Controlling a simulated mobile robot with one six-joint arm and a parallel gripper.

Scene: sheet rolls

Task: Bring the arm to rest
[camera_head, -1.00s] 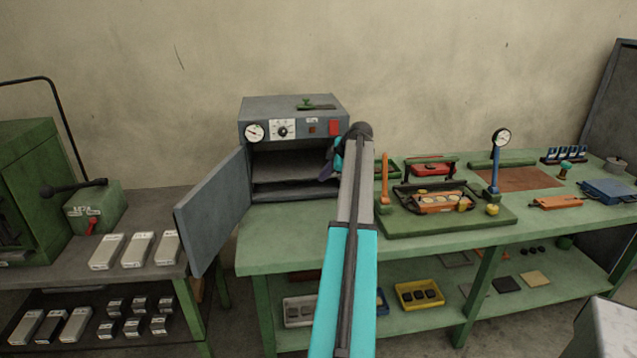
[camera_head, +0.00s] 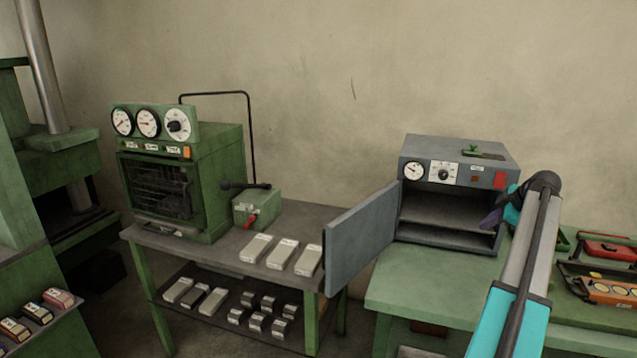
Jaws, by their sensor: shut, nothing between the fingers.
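My arm reaches up from the lower right of the head view, with a teal lower link and a grey upper link. My gripper (camera_head: 492,220) shows only as a small dark shape at the arm's far end, left of the elbow-like joint. It is in front of the right side of the grey oven (camera_head: 413,236) and looks empty. Its fingers are small and partly hidden by the arm. The oven stands on the green bench with its door (camera_head: 362,240) swung open to the left. Its inside shelf (camera_head: 445,212) looks bare.
A green furnace (camera_head: 215,185) with dials stands on the grey table (camera_head: 190,250) at the left, beside a small green box (camera_head: 257,208) with a red lever. Several metal blocks (camera_head: 283,254) lie near that table's front.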

